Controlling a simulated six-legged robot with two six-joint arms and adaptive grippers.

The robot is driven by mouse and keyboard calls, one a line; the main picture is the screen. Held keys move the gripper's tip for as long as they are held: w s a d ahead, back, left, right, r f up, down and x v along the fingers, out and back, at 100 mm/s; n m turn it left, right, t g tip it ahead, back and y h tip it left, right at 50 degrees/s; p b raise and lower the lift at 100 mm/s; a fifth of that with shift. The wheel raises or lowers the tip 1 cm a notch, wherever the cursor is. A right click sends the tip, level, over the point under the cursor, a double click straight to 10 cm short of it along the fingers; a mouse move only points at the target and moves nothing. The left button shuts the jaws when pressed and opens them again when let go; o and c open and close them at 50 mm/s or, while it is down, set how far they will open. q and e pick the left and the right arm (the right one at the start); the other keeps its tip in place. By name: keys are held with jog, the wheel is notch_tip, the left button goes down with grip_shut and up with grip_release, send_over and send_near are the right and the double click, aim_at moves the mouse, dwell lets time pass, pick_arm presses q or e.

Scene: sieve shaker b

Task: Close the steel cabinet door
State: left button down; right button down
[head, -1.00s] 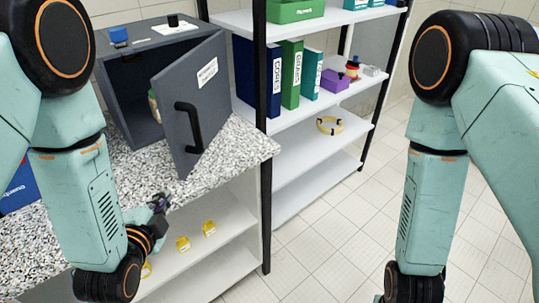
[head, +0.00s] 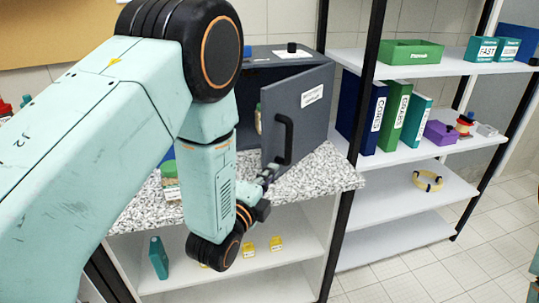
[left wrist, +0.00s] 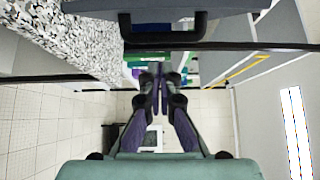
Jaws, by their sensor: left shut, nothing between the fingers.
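The steel cabinet (head: 256,72) is a dark grey box on the speckled counter. Its door (head: 303,98) stands wide open, swung out toward me, with a white label and a black bar handle (head: 284,138). My left gripper (head: 268,174) is just below the handle's lower end, near the door's lower edge; I cannot tell whether it touches. In the left wrist view the left gripper (left wrist: 158,70) is shut and empty, and the door's handle (left wrist: 165,32) shows at the top, ahead of the fingertips. My left arm hides part of the cabinet's left side. My right gripper is out of view.
A black-posted shelf unit at right holds binders (head: 375,118) and a purple bin (head: 440,133). Tiled floor at lower right is clear.

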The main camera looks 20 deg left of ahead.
pick_arm(q)
jog(key=w, duration=0.6)
jog(key=shift+w+d, duration=0.1)
jog(key=shift+d, duration=0.2)
jog(key=w+a, duration=0.4)
jog(key=a, duration=0.4)
jog(key=w+a+b, duration=0.1)
jog(key=w+a, duration=0.3)
jog(key=a, duration=0.4)
jog(key=shift+w+b, duration=0.15)
jog(key=shift+b, duration=0.15)
jog(key=shift+a, duration=0.1)
jog(key=shift+f, duration=0.15)
